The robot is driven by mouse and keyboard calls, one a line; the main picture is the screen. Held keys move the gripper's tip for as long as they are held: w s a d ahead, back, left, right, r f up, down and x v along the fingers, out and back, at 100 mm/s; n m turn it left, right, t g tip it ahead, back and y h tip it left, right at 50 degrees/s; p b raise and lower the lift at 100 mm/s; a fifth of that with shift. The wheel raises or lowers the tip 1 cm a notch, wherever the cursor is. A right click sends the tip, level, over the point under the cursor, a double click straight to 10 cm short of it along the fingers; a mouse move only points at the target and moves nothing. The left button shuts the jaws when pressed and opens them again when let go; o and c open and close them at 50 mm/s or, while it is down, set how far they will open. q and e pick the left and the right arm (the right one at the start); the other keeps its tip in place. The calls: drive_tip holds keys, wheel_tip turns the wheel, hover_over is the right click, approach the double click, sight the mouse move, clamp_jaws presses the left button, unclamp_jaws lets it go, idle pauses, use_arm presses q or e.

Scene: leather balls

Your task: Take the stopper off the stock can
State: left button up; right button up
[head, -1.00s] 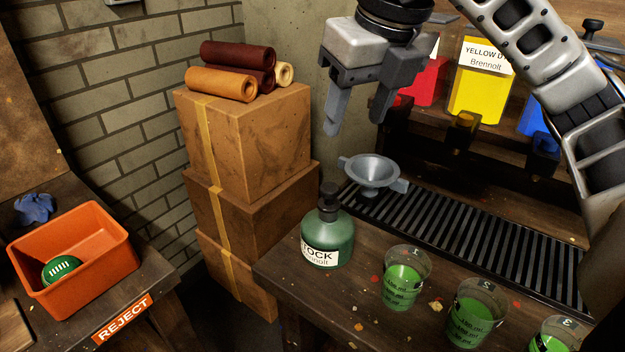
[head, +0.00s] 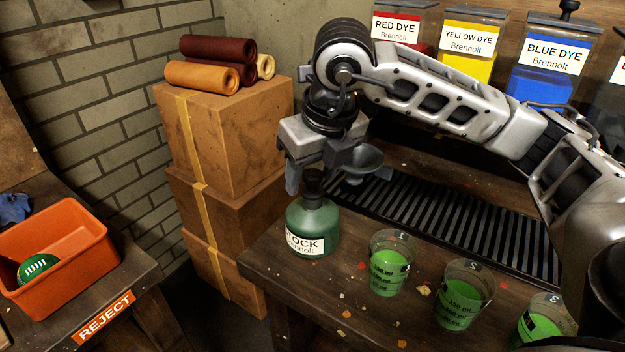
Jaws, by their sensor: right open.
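The stock can (head: 313,224) is a green rounded bottle with a white STOCK label, upright near the left end of the workbench. Its dark stopper (head: 312,186) sits in the neck. My right gripper (head: 309,187) is open and pointing down at the stopper, with one finger to the left of it and the other partly behind or beside it. I cannot tell whether the fingers touch it. My left gripper is not in view.
A grey funnel (head: 357,163) stands close behind the can, by the slatted drain grate (head: 455,228). Numbered cups of green liquid, the first (head: 390,262) nearest, stand to the right. Dye bins line the back. Stacked boxes (head: 225,140) and an orange reject bin (head: 75,262) are left.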

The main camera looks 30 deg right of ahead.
drive_tip(key=shift+f, duration=0.2)
drive_tip(key=c, duration=0.9)
drive_tip(key=shift+r, duration=0.1)
